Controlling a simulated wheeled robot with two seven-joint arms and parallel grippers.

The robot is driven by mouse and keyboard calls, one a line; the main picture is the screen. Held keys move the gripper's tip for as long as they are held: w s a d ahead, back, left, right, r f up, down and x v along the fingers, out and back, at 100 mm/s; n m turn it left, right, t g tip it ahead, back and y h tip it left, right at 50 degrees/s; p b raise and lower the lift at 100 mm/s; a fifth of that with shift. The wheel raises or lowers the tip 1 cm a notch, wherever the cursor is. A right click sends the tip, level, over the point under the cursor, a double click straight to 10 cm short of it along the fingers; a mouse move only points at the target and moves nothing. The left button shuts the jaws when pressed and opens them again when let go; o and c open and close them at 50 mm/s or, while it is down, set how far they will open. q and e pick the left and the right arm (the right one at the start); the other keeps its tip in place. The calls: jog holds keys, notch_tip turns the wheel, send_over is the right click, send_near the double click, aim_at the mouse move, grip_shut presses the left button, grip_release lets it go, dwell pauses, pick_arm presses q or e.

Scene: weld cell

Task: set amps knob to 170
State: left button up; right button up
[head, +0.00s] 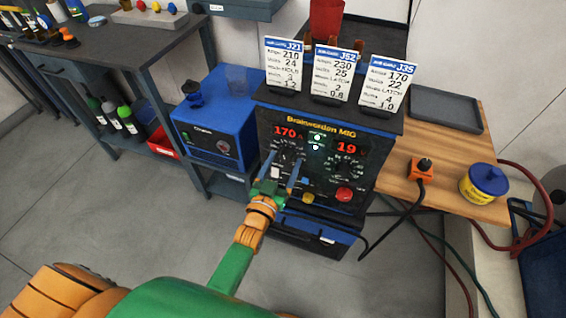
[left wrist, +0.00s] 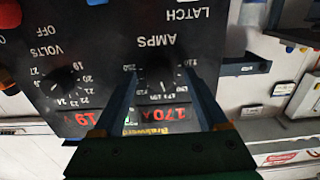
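The amps knob (left wrist: 158,82) is a dark dial on the black front panel of the welder (head: 325,128). The amps display (head: 285,132) reads 170 in red; it also shows upside down in the left wrist view (left wrist: 168,115). My left gripper (head: 284,164) is at the panel, its two blue fingers on either side of the amps knob. In the left wrist view its fingers (left wrist: 162,75) stand apart with the knob between them, and a small gap seems to show. The fingers partly hide the knob and its scale. My right gripper is out of view.
The volts knob (head: 346,163) sits to the right, under a display reading 19. A red button (head: 344,195) is below it. Three job cards stand on the welder; the J35 card (head: 387,84) lists 170. A blue box (head: 215,120) stands left, a wooden bench (head: 450,150) right.

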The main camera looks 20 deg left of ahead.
pick_arm(q)
jog(key=s, duration=0.7)
jog(key=shift+p, duration=0.3)
jog(key=shift+a, duration=0.1)
jog(key=s+d+f+m+g+h+p, duration=0.1)
jog(key=s+f+g, duration=0.25)
jog(key=f, duration=0.45)
jog(key=s+f+g+p, duration=0.1)
jog(key=s+f+g, duration=0.25)
jog(key=f, duration=0.35)
jog(key=s+a+f+g, duration=0.2)
jog(key=s+f+g, duration=0.1)
jog(key=s, duration=0.5)
jog(key=s+a+f+g+y+p, duration=0.1)
jog(key=s+a+f+g, duration=0.1)
jog(key=s+f, duration=0.3)
jog(key=s+a+f+m+g+p, duration=0.1)
jog(key=s+f+g, duration=0.3)
jog(key=s, duration=0.8)
jog(key=shift+a+f+g+y, duration=0.3)
jog(key=shift+a+f+g, duration=0.05)
jog(key=shift+a+g, duration=0.15)
